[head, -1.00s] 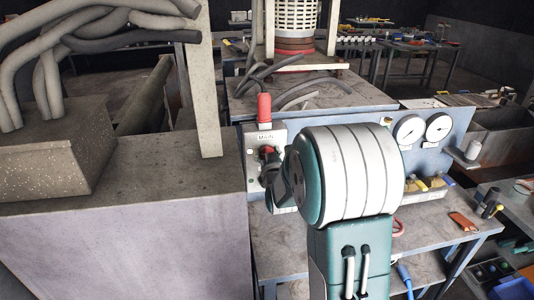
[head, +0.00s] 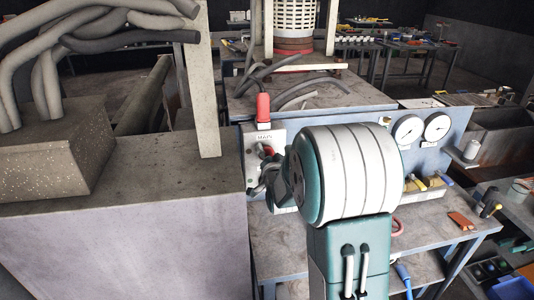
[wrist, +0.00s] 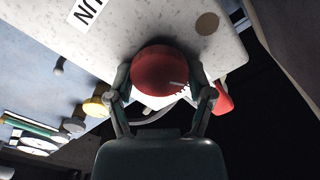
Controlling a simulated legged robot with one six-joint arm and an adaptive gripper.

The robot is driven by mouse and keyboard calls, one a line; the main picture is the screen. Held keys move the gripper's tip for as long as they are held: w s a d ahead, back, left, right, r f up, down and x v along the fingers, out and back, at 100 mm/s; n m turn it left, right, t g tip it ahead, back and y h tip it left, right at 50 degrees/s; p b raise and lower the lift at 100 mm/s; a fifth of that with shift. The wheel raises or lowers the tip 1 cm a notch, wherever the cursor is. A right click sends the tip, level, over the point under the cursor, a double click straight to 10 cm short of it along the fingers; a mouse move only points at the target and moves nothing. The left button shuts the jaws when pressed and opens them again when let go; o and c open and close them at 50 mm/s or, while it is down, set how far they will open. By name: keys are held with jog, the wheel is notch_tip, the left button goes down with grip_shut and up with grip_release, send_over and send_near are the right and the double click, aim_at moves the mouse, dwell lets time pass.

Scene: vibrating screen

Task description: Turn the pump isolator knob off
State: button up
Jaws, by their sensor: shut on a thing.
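The red round knob (wrist: 163,66) sits on a pale speckled plate (wrist: 130,25) and has a short white mark near its lower right edge in the wrist view. My gripper (wrist: 161,84) has one finger on each side of the knob and is shut on it. In the head view, my gripper (head: 268,172) is at the plate's front, and only a bit of the red knob (head: 269,150) shows behind the fingers. A label on the plate is only partly readable.
A red handle (head: 263,107) stands above the plate. A large grey block (head: 120,235) stands close on the left. Thick hoses (head: 75,45) lie above it.

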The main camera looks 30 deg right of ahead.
jog(key=shift+f+m, duration=0.15)
jog(key=shift+m, duration=0.15)
jog(key=o, duration=1.1)
jog(key=v, duration=1.2)
